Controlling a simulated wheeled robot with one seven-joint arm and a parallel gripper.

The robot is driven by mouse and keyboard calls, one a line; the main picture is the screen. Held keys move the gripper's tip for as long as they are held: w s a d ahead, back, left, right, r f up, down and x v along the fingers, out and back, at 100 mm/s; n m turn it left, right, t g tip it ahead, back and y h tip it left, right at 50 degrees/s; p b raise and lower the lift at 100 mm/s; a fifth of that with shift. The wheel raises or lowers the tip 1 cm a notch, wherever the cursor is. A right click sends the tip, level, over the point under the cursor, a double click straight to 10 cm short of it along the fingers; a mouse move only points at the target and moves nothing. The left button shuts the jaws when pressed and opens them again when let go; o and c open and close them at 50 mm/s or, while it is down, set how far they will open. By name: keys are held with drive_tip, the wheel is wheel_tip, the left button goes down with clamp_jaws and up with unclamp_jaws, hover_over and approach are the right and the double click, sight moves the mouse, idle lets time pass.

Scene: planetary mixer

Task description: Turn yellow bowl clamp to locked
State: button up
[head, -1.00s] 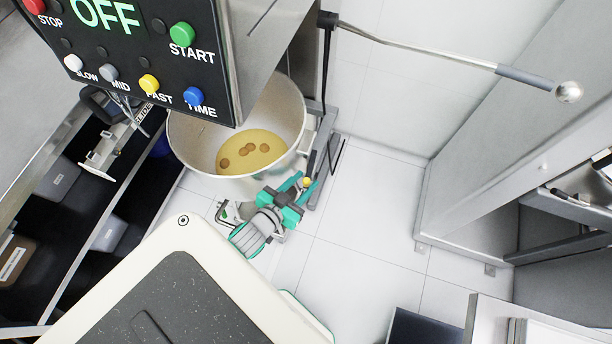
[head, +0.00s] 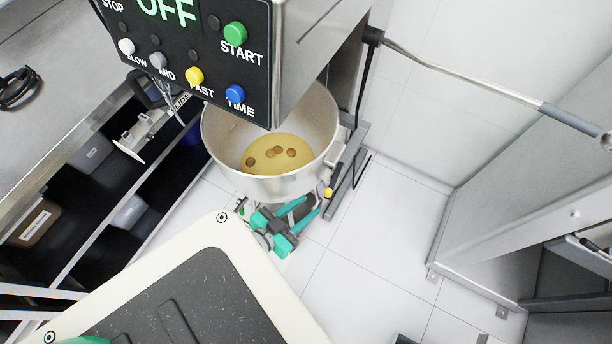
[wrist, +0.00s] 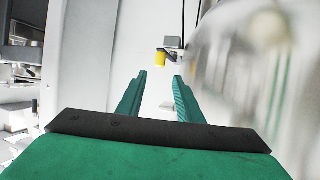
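The yellow bowl clamp knob (head: 327,192) is low on the right side of the mixer, below the steel bowl (head: 225,165). In the wrist view the yellow knob (wrist: 161,57) hangs on a dark lever, just above and beyond the gap between my fingertips. My gripper (head: 308,207) is at the lower left of the knob, with teal fingers pointing towards it. In the wrist view my gripper (wrist: 160,77) is open and empty, apart from the knob. I cannot tell from the frames whether the clamp is locked.
The control panel (head: 190,45) reads OFF and overhangs the bowl, which holds yellow batter (head: 285,155). A long lever (head: 470,75) sticks out to the right. Shelving (head: 80,220) stands at left. White floor (head: 380,220) is clear on the right.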

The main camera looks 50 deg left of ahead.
drive_tip(key=shift+s+d, duration=0.15)
drive_tip(key=shift+d, duration=0.15)
drive_tip(key=c, duration=0.5)
drive_tip(key=shift+m+h, duration=0.3)
drive_tip(key=shift+h, duration=0.1)
drive_tip(key=s+d, duration=0.1)
drive_tip(key=d, duration=0.2)
drive_tip(key=s+d, duration=0.2)
drive_tip(key=d, duration=0.1)
drive_tip(key=s+d, duration=0.1)
drive_tip(key=d, duration=0.3)
drive_tip(key=shift+s+r, duration=0.15)
clamp_jaws()
drive_tip(key=s+d+r+t, duration=0.1)
drive_tip(key=d+r, duration=0.2)
drive_tip(key=d, duration=0.4)
drive_tip(key=s+d+r+t, duration=0.1)
drive_tip(key=d+r, duration=0.2)
drive_tip(key=d, duration=0.4)
drive_tip(key=shift+s+d+r+m+h, duration=0.15)
drive_tip(key=shift+d+r+m+h, duration=0.05)
drive_tip(key=shift+d+m+h, duration=0.2)
